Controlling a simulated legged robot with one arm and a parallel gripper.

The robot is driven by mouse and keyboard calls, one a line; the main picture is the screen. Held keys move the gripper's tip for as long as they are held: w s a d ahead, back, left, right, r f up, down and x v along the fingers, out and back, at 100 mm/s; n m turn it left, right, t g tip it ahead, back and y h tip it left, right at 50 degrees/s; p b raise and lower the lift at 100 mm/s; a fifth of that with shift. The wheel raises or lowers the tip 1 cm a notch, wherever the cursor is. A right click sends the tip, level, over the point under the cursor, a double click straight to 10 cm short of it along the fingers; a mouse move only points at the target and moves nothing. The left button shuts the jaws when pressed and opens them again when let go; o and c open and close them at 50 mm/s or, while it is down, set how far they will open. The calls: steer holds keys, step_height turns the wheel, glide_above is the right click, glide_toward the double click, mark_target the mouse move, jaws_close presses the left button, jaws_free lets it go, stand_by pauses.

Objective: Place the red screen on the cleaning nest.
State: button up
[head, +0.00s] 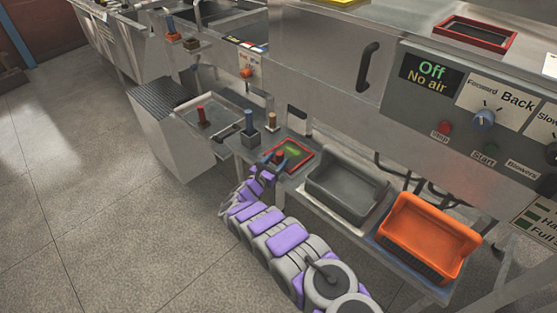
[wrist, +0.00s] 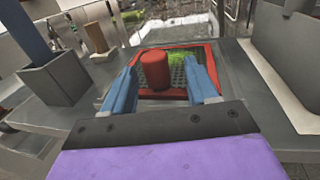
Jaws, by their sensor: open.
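The red screen (wrist: 174,97) is a red square frame with dark mesh and a bright green patch at its far right. A red upright cylinder (wrist: 155,68) stands at its near left, seemingly as its handle. In the head view the screen (head: 297,157) lies on a grey worktop beside the end of my arm. My gripper (wrist: 162,75) has two blue fingers apart, one on each side of the cylinder, with gaps visible. I cannot tell for certain which surface is the cleaning nest. A red-framed dark opening (head: 476,32) shows on top of the machine at upper right.
Right of the screen are a grey bin (head: 345,188) and an orange bin (head: 428,232). A control panel (head: 480,110) reads "Off, No air".

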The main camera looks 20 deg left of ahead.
steer(key=s+a+p, duration=0.2)
steer(key=s+p, duration=0.2)
steer(key=s, duration=0.6)
steer(key=w+d+r+n+y, duration=0.2)
steer(key=w+r+n+y, duration=0.1)
steer(key=w+r+n, duration=0.4)
steer(key=w+d+r+n+y, duration=0.2)
steer(key=w+r+n, duration=0.45)
steer(key=r, duration=0.35)
steer(key=s+d+r+n+g, duration=0.1)
steer(key=d+r+n+g, duration=0.3)
steer(key=d, duration=0.5)
steer(key=s+d+r+n+g, duration=0.1)
steer(key=d+r+n+g, duration=0.1)
steer(key=d+r+n, duration=0.55)
steer(key=s+d+n+g, duration=0.55)
steer(key=s+d, duration=1.15)
steer(key=s, duration=0.4)
steer(key=s+d+n+g, duration=0.2)
steer(key=s, duration=0.9)
steer(key=s+d+n+g+h, duration=0.1)
steer(key=s+d+n+g, duration=0.2)
steer(key=s, duration=0.8)
steer(key=s+d+n+g, duration=0.2)
steer(key=s+d+g, duration=0.1)
steer(key=s, duration=0.8)
steer(key=shift+n+h, duration=0.3)
steer(key=shift+n, duration=0.05)
